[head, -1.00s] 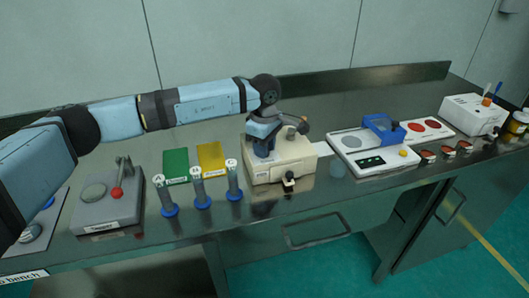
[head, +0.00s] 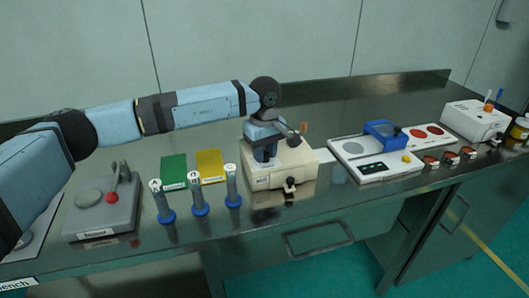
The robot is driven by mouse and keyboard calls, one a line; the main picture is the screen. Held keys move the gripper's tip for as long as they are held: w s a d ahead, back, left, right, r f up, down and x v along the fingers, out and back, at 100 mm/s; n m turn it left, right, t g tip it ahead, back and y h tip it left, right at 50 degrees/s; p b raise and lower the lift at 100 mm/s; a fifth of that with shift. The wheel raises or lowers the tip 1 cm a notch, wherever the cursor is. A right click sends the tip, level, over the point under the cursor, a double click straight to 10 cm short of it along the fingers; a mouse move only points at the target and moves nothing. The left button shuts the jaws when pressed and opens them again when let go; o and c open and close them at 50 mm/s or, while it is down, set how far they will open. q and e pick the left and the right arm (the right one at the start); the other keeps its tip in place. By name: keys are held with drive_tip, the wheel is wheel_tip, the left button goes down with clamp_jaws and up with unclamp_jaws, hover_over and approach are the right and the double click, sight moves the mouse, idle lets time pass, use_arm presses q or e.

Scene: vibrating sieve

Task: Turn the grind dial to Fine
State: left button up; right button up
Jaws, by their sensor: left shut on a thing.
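A cream-coloured machine (head: 285,179) stands on the dark metal bench, a little right of the picture's middle. A black knob on a stem shows on its front face, and a dark lever with an orange-brown part shows at its top right. My left gripper (head: 264,154) points down onto the machine's top left part. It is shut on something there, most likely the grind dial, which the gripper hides. No dial marking or Fine label can be read from here. My right gripper is not in view.
Several clear tubes with blue bases (head: 199,193) stand left of the machine, before a green card (head: 174,170) and a yellow card (head: 209,165). A grey tamper-like device (head: 101,212) is further left. A white scale tray (head: 372,164) with a blue container (head: 383,135) is to the right.

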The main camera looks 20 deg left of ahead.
sight(265, 152)
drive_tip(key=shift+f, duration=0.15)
use_arm(q)
drive_tip(key=o, duration=0.9)
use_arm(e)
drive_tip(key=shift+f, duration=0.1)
use_arm(q)
wheel_tip(265, 152, up, 14)
drive_tip(key=shift+f+p, duration=0.1)
drive_tip(key=shift+p, duration=0.2)
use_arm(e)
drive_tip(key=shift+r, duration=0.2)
